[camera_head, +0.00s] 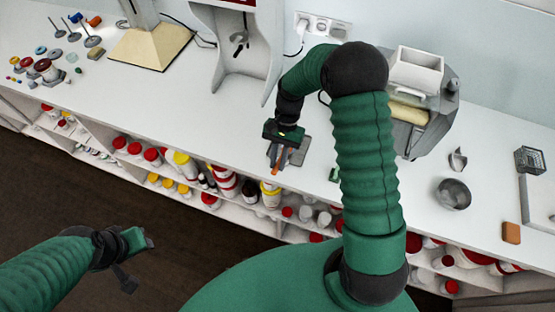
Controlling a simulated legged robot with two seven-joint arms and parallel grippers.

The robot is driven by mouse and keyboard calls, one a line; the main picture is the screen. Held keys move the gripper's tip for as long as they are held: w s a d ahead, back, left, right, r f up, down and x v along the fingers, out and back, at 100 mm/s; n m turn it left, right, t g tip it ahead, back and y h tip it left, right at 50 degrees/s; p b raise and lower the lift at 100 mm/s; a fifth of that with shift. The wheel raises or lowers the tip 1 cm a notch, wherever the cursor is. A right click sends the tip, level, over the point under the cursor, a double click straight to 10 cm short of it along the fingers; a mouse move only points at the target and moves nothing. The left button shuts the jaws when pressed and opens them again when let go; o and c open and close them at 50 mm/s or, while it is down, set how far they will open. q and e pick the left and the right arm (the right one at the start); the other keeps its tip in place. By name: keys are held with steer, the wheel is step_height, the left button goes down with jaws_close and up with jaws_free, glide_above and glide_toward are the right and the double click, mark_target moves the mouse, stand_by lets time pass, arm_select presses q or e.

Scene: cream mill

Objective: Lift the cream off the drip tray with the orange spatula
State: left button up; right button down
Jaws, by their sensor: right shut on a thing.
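My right gripper (283,143) is low over the middle of the counter, shut on the orange spatula (280,162). Only a narrow orange strip of the spatula shows below the jaws. It is over or against a small flat grey plate (299,154), which may be the drip tray; I cannot tell if they touch. No cream can be made out on the plate, partly hidden by the gripper. My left gripper (134,261) is empty, its fingers apart, over the floor in front of the counter.
A grey mill (436,115) with a white hopper (415,72) stands right of my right arm, which partly hides it. A metal bowl (453,194) and an orange block (511,232) lie farther right. A white stand (232,45) is behind.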

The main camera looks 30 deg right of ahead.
steer(key=shift+d, duration=0.15)
steer(key=shift+r+p, duration=0.45)
step_height(320, 180, up, 5)
steer(key=p, duration=0.4)
steer(key=shift+r+p, duration=0.1)
steer(key=shift+p, duration=0.2)
